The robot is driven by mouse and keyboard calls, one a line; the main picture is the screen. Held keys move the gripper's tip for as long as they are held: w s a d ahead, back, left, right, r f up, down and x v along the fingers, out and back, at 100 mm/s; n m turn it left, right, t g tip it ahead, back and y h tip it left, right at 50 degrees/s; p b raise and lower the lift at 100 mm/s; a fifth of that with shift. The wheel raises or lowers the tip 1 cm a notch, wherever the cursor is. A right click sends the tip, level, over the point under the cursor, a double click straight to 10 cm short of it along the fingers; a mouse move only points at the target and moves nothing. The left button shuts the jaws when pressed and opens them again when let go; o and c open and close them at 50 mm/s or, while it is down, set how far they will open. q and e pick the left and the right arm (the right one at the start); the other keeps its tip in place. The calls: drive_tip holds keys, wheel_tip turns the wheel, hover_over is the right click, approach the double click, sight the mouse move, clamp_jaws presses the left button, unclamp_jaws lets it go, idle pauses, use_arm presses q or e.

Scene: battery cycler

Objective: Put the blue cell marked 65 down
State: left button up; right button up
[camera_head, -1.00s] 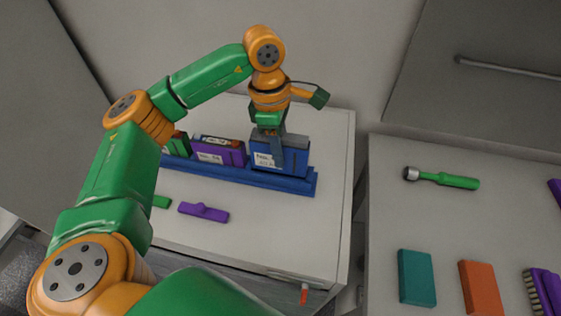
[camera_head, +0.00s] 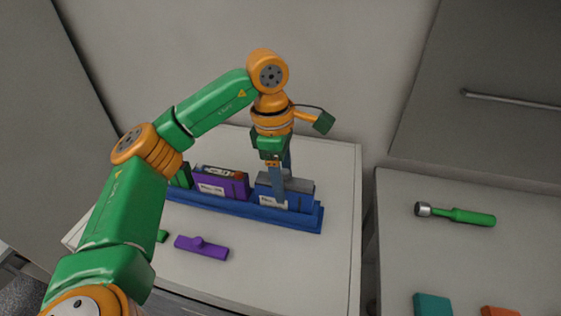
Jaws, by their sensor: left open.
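The blue cell (camera_head: 299,197) stands upright in the right end of the long blue rack (camera_head: 258,218). It has a white label whose number I cannot read. My left gripper (camera_head: 281,187) is directly above the cell, pointing down and open. I cannot tell whether either finger touches the cell. My right gripper is not in view.
A purple cell (camera_head: 221,184) and a green cell (camera_head: 182,174) stand in the rack to the left. A purple piece (camera_head: 202,247) lies in front on the white worktop (camera_head: 300,275). A green-handled tool (camera_head: 456,215) lies on the right surface.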

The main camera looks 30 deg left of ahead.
use_arm(q)
drive_tip(key=r, duration=0.2)
drive_tip(key=r+p, duration=0.1)
drive_tip(key=r, duration=0.2)
drive_tip(key=r+p, duration=0.1)
drive_tip(key=r, duration=0.2)
drive_tip(key=shift+s+a+r, duration=0.15)
drive_tip(key=shift+s+a, duration=0.1)
drive_tip(key=shift+a, duration=0.15)
